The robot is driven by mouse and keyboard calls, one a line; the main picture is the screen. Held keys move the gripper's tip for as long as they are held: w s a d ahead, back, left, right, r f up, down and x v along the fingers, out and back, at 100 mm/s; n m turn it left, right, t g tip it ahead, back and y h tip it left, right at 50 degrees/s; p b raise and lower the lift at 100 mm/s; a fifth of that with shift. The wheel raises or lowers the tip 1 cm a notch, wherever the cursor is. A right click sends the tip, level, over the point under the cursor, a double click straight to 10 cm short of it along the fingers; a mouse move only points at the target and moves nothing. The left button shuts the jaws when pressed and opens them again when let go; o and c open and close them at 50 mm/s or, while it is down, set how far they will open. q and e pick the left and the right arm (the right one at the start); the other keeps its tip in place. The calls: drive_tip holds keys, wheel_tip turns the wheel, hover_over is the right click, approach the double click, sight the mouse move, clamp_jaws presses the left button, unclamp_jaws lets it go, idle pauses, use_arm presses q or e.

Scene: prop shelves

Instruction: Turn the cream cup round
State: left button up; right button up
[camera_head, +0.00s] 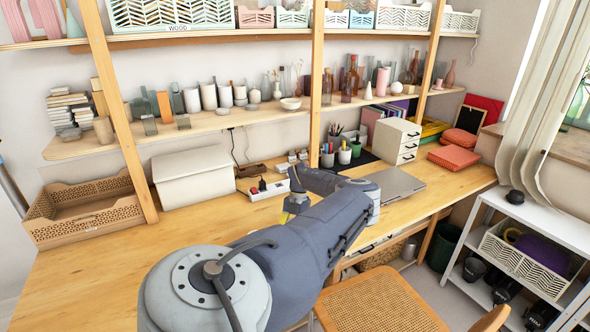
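I cannot tell for sure which vessel is the cream cup. Pale cups (209,97) stand in a row on the middle shelf, and a beige cup (104,130) stands at that shelf's left end. A white cup (345,156) with pens in it stands on the desk. My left arm reaches up from the bottom over the desk and bends back left at its far end. My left gripper (296,190) seems to be there, small and partly hidden by the arm, over the desk and apart from the shelf cups. Its fingers are unclear. My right gripper is not in view.
A white box (193,176) and a wooden crate (88,212) stand at the desk's left. A power strip (270,189) lies behind the arm. A closed laptop (395,185) and drawer box (397,140) are at right. The desk's front left is bare.

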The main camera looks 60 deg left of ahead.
use_arm(q)
drive_tip(key=shift+f, duration=0.2)
idle(0.6)
drive_tip(key=o, duration=1.4)
drive_tip(key=shift+c, duration=0.2)
